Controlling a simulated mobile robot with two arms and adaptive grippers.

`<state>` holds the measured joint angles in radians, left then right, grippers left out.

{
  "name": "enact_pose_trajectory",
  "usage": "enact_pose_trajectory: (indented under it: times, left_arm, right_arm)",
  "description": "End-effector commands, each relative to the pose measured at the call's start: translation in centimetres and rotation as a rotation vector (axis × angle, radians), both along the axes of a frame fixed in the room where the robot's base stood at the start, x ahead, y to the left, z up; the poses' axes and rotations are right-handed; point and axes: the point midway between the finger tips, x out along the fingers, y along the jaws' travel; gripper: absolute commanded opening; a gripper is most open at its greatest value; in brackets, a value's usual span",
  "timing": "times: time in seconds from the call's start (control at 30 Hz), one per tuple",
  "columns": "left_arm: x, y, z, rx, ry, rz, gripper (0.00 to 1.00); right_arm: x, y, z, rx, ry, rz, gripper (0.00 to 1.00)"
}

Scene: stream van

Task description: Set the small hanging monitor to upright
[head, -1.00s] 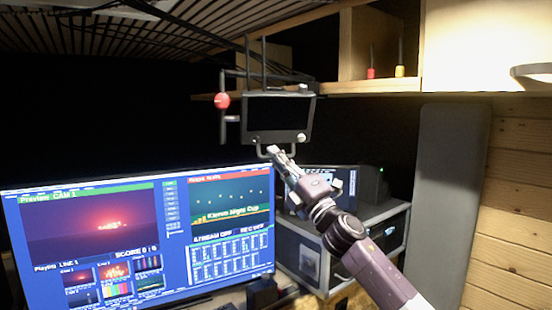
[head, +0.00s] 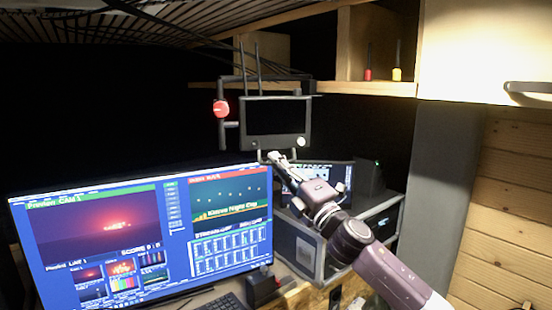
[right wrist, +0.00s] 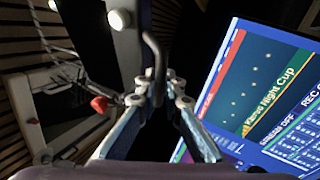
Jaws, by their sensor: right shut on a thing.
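The small hanging monitor (head: 276,120) has a dark screen and hangs from a bracket below the wooden shelf in the head view. Its face looks close to vertical. A thin dark handle (head: 293,155) runs below its lower edge. My right gripper (head: 275,157) is at the left part of this handle, shut on it. In the right wrist view the fingertips (right wrist: 159,92) meet around the curved dark bar of the handle (right wrist: 153,52), beside the monitor's casing (right wrist: 128,45). My left gripper is in neither view.
A large lit screen (head: 145,240) stands below left. An equipment case (head: 315,245) and a dark box (head: 370,180) stand behind my right arm. A red knob (head: 221,108) sits on the bracket left of the monitor. The wooden shelf (head: 370,88) is above right.

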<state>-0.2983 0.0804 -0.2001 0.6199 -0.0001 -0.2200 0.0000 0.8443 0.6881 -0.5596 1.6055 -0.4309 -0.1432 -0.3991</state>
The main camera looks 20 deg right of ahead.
Motion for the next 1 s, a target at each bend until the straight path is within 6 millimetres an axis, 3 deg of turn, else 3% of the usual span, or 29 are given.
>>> enact_pose_trajectory:
  times: [0.2,0.23,0.3,0.67,1.0]
  left_arm:
    - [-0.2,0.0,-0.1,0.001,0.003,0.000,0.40]
    - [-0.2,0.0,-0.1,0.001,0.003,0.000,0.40]
    - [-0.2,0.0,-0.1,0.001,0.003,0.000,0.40]
    - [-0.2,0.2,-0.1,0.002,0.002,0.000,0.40]
    - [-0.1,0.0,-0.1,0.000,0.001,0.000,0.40]
  right_arm:
    - [-0.1,0.2,0.0,-0.004,-0.004,0.004,0.00]
    - [-0.1,0.2,0.0,-0.004,-0.004,0.004,0.10]
    - [-0.1,0.2,0.0,-0.003,-0.003,0.003,0.15]
    - [-0.4,0.0,-0.2,-0.002,-0.002,0.002,0.15]
    - [-4.3,-1.4,-2.3,-0.004,0.001,0.002,0.15]
